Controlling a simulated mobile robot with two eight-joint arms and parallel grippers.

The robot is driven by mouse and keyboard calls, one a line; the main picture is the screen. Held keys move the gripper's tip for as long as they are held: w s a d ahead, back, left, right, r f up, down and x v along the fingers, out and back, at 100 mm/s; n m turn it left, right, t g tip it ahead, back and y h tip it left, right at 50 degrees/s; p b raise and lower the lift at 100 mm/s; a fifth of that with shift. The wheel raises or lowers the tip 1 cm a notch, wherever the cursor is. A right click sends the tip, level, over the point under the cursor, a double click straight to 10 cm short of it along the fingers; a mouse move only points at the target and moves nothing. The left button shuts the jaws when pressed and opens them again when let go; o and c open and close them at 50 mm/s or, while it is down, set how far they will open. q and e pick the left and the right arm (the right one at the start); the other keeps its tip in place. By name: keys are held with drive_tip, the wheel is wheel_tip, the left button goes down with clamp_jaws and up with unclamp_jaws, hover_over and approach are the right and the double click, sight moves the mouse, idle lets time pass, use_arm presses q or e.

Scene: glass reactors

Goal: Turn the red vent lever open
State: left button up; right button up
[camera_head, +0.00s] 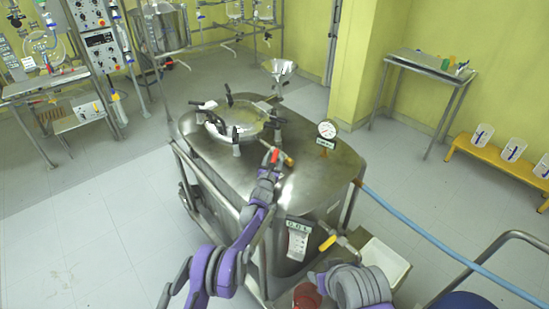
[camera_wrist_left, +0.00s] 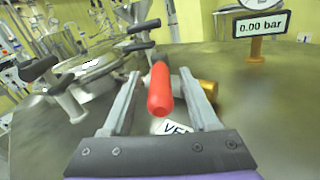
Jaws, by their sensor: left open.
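The red vent lever (camera_wrist_left: 160,90) shows large in the left wrist view, with a brass fitting (camera_wrist_left: 208,90) to its right. In the head view the lever (camera_head: 275,155) is a small red spot on top of the steel vessel (camera_head: 310,185). My left gripper (camera_head: 270,161) is at the lever. In the wrist view its two fingers (camera_wrist_left: 160,78) are open, one on each side of the lever, with gaps visible. A white label (camera_wrist_left: 174,127) lies below the lever, partly hidden. My right gripper is not in view.
A pressure gauge (camera_head: 327,129) with a display (camera_wrist_left: 262,24) reading 0.00 bar stands right of the lever. The round lid (camera_head: 240,122) with black clamp handles (camera_wrist_left: 38,69) is to the left. A blue hose (camera_head: 420,232) runs off to the right.

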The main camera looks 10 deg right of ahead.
use_arm(q)
drive_tip(key=shift+s+a+f, duration=0.2)
drive_tip(key=shift+s, duration=0.25)
drive_tip(key=b+v, duration=0.2)
drive_tip(key=v, duration=0.6)
drive_tip(key=shift+s, duration=0.25)
drive_tip(key=shift+s+a+r, duration=0.2)
drive_tip(key=shift+s+a, duration=0.1)
drive_tip(key=shift+s, duration=0.15)
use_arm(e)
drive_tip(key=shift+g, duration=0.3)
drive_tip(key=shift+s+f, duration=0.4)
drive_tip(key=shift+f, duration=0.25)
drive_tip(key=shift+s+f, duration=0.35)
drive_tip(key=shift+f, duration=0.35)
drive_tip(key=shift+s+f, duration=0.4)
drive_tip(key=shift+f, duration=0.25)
